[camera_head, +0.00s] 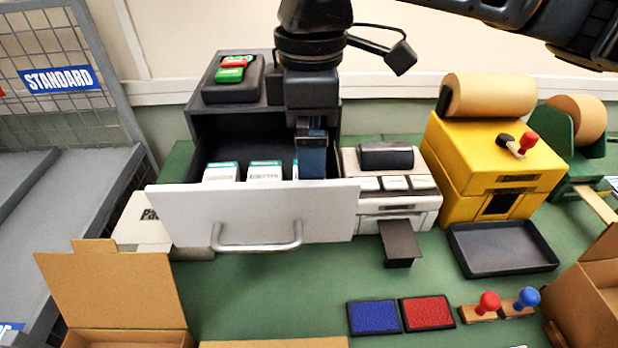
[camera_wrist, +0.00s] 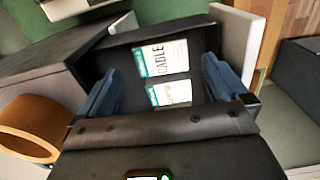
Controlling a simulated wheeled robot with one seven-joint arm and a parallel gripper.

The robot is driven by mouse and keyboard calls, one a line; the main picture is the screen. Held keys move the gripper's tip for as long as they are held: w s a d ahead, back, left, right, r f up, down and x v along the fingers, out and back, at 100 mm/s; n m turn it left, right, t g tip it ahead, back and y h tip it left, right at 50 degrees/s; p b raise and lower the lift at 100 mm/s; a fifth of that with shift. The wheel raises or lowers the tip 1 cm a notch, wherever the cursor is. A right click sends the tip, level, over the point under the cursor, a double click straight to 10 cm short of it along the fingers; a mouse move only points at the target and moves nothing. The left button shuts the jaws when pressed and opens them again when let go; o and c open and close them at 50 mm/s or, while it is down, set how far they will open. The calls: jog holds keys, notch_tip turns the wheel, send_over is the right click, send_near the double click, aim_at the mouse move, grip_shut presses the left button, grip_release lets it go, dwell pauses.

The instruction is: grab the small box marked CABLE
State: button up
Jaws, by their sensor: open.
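The box marked CABLE (camera_wrist: 162,57) is white with a green end and lies in the open drawer in the wrist view. A similar white box (camera_wrist: 170,93) lies beside it, its lettering too blurred to read surely. My gripper (camera_wrist: 165,82) is open, with one blue finger on each side of the view and nothing held. In the head view my gripper (camera_head: 312,172) points down into the drawer's right part. White boxes there (camera_head: 221,172) (camera_head: 264,171) stand left of it. A sliver of another (camera_head: 295,170) shows at the finger, mostly hidden; its label cannot be read.
The drawer's white front (camera_head: 270,209) with its handle and the dark cabinet walls surround the boxes. A white device (camera_head: 390,190) stands close to the right. A dark tray (camera_head: 235,85) with red and green items sits on the cabinet.

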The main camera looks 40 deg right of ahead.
jog(key=shift+a+f, duration=0.1)
jog(key=shift+f, duration=1.9)
jog(key=shift+c, duration=0.3)
jog(key=c, duration=1)
